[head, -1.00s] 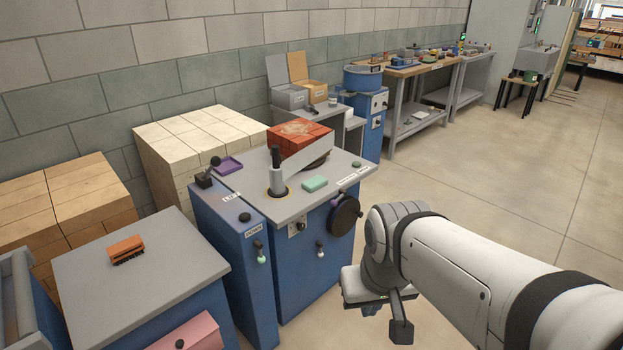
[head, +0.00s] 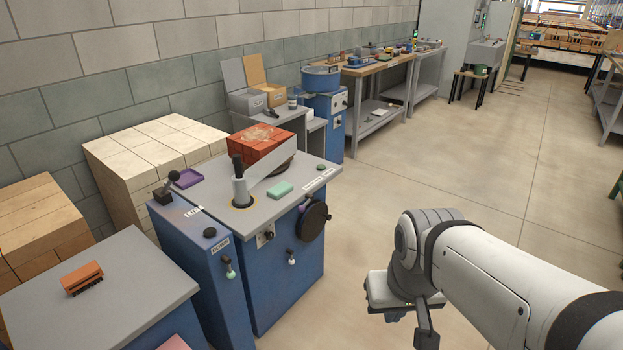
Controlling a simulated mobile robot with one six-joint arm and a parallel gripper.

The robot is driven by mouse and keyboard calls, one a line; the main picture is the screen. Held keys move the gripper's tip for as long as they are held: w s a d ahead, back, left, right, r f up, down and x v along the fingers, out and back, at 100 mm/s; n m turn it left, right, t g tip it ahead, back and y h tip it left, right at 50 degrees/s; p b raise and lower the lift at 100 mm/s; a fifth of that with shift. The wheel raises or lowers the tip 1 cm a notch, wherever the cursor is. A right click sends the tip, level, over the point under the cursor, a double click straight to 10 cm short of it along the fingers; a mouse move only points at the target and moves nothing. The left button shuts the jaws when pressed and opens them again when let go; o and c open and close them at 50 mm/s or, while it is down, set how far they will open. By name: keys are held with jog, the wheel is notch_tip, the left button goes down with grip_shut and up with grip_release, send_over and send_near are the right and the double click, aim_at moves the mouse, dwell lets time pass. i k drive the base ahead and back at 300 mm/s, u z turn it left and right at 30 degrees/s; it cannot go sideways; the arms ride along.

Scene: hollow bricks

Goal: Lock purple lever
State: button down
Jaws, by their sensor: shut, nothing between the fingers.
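A small purple part (head: 303,208), which looks like the purple lever, shows on the front of the blue machine (head: 265,290), just left of the black handwheel (head: 313,221). It is small and partly covered by the wheel, so I cannot tell its position. My gripper (head: 426,338) hangs at the lower right, in front of and to the right of the machine, well apart from it. It is shut and empty; its lower end is only partly visible.
A red brick block (head: 262,143) and a green block (head: 280,188) lie on the machine's grey top. Other small levers, with green (head: 230,273) and white (head: 291,261) knobs, are on its front. A purple tray (head: 187,178) sits behind. Floor on the right is clear.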

aim_at(301, 209)
jog(key=z, duration=0.1)
jog(key=i, duration=1)
